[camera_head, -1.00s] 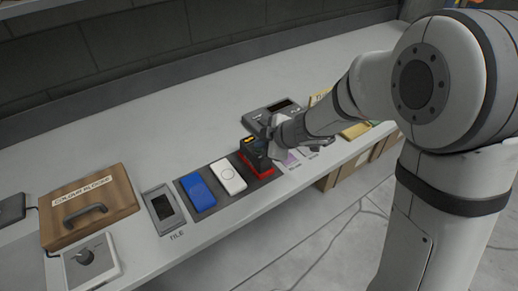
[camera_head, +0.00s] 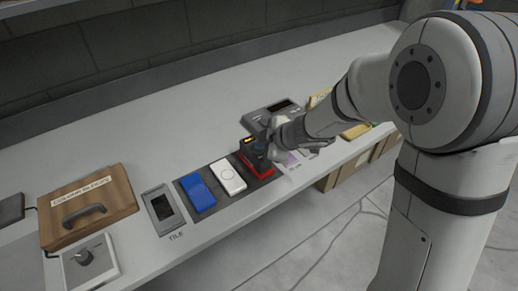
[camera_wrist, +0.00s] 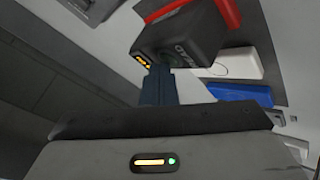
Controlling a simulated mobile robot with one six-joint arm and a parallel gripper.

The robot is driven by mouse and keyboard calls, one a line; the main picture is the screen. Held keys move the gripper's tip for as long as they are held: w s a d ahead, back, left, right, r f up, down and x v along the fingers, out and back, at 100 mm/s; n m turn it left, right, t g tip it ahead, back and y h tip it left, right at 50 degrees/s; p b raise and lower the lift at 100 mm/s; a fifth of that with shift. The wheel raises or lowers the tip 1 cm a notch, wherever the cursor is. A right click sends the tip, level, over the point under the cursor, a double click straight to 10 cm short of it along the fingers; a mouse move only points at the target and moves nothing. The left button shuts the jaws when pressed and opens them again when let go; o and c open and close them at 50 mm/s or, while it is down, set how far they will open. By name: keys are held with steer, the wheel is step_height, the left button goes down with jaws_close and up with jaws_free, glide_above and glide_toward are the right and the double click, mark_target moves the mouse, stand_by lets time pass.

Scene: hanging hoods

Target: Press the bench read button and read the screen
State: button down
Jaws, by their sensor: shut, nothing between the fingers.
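The bench reader is a black block on a red base (camera_head: 258,170), in the middle of the bench in the head view. Its small screen (camera_head: 247,140) glows orange, but its characters are too small to read. In the wrist view the black reader (camera_wrist: 185,38) fills the upper middle, with lettering like "READ" on its face and the lit screen (camera_wrist: 143,60) partly seen at the edge. My gripper (camera_head: 264,148) is shut and empty at the reader's top. In the wrist view the fingertips (camera_wrist: 159,70) are beside the lettering and hide the button area; I cannot tell whether they touch.
A white device (camera_head: 228,178) and a blue block (camera_head: 197,190) lie left of the reader on a dark mat. Further left are a grey tile device (camera_head: 163,209) and a wooden box (camera_head: 90,208) with a handle. A grey device (camera_head: 273,112) stands behind.

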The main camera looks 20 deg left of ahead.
mark_target(262, 152)
steer(key=shift+r+p, duration=0.8)
steer(key=shift+p, duration=0.15)
step_height(262, 152, up, 5)
steer(key=p, duration=0.5)
steer(key=shift+p, duration=0.3)
